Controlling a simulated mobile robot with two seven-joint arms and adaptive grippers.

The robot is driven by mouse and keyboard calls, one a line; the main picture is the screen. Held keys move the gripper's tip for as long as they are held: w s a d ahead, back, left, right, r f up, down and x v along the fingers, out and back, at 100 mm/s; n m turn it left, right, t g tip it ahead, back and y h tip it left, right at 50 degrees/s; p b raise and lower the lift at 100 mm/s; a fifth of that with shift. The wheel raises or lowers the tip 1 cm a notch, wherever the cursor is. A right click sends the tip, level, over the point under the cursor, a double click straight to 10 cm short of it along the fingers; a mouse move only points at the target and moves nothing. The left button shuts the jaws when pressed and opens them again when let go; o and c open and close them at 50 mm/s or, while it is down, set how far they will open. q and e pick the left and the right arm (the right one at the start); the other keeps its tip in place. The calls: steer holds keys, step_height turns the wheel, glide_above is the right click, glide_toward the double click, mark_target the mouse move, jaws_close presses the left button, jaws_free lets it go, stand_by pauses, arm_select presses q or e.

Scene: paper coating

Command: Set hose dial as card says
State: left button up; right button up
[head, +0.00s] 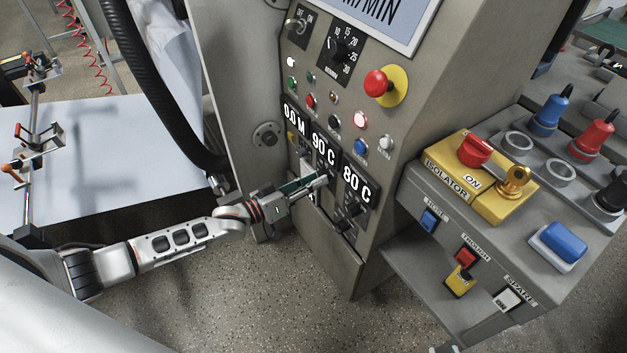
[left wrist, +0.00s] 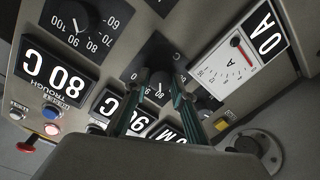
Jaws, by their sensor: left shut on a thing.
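The middle dial (left wrist: 155,58) is a black plate with white numerals, beside the 90 C display (head: 323,153). Its black knob (left wrist: 160,84) sits between the fingertips of my left gripper (head: 322,182), which are shut on it; they also show in the left wrist view (left wrist: 158,92). The fingers hide part of the dial in the head view, and I cannot read its setting or a hose label. The neighbouring 80 C display (head: 357,187) is marked trough, and its dial knob (left wrist: 75,18) stands apart from my gripper. I see no readable card. My right gripper is not in view.
A 0.0 M display (head: 294,115) and a needle meter (left wrist: 238,58) sit to the other side. Buttons and lamps (head: 360,120) and a red stop button (head: 377,83) are above. A yellow isolator box (head: 478,180) juts out at right. A black hose (head: 155,85) hangs at left.

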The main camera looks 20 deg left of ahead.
arm_select(q)
steer(key=o, duration=1.1)
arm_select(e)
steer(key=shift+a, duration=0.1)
arm_select(q)
steer(key=shift+s, duration=0.1)
steer(key=v, duration=1.2)
steer(key=s+d+m+y+p, duration=0.25)
steer(key=s+d+p, duration=0.25)
steer(key=s+d, duration=0.4)
steer(key=s+g+y+p, duration=0.1)
steer(key=s, duration=0.3)
steer(key=s+a+f+g+y+p, duration=0.1)
steer(key=s+y+p, duration=0.1)
steer(key=s, duration=0.3)
steer(key=s+a+g+y+p, duration=0.1)
steer(key=s+y+p, duration=0.1)
steer(key=s, duration=0.3)
steer(key=shift+a+f+m+g, duration=0.1)
steer(key=shift+f+m+g, duration=0.15)
steer(key=shift+g, duration=0.05)
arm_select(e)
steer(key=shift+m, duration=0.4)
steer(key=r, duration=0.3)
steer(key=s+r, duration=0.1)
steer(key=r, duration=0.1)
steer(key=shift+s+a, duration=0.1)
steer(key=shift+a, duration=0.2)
